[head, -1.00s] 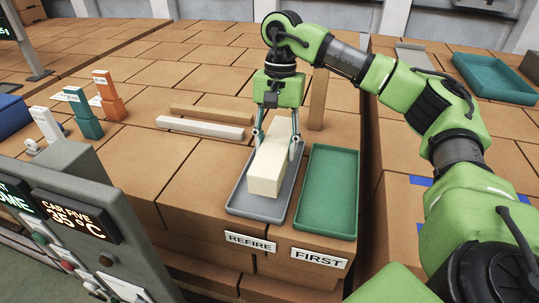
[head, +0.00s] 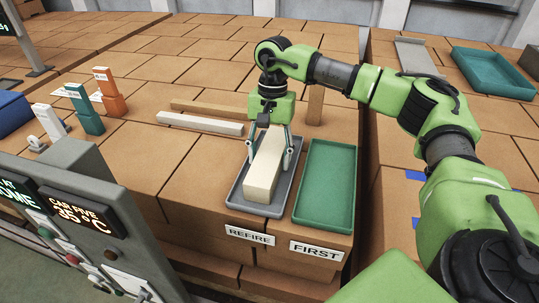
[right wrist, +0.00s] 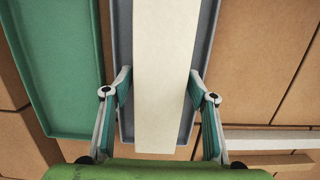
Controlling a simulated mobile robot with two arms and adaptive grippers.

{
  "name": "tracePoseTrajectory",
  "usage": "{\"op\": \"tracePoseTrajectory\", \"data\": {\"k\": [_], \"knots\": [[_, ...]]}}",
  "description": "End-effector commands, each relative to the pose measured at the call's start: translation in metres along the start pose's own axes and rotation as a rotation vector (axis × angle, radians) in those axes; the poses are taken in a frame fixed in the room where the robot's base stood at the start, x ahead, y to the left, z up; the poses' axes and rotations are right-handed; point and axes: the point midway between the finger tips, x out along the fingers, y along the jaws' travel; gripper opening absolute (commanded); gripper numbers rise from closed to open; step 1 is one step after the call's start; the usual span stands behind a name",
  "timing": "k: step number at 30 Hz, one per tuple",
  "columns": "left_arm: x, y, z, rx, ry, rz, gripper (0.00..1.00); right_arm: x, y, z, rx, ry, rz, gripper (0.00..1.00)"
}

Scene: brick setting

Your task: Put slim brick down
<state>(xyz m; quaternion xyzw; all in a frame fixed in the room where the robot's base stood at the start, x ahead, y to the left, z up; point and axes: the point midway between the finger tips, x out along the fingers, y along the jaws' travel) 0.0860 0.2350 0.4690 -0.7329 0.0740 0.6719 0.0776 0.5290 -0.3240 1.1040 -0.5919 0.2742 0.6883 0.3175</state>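The slim brick is a long cream block (head: 263,175), lying lengthwise in the grey tray (head: 236,197) behind the REFIRE label. In the right wrist view the brick (right wrist: 165,100) runs down the middle over the grey tray (right wrist: 122,40). My right gripper (head: 270,156) points down over the far part of the brick, one finger on each side. In the right wrist view its fingers (right wrist: 160,76) stand slightly apart from the brick's sides, so it looks open. My left gripper is not in view.
An empty green tray (head: 325,190) with a FIRST label stands right beside the grey tray. A white bar (head: 200,124), a brown bar (head: 205,108) and an upright brown block (head: 315,105) are behind. A control panel (head: 75,200) stands at the front left.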

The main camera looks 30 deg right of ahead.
Motion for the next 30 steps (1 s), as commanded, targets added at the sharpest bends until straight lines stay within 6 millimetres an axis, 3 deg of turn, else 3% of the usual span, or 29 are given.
{"op": "tracePoseTrajectory", "data": {"k": [14,30], "knots": [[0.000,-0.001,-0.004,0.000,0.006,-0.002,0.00,-0.008,-0.001,0.000,0.000,0.002,-0.003,0.61],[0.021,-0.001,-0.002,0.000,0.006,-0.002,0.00,-0.111,-0.001,0.000,0.000,0.002,-0.003,0.61]]}}
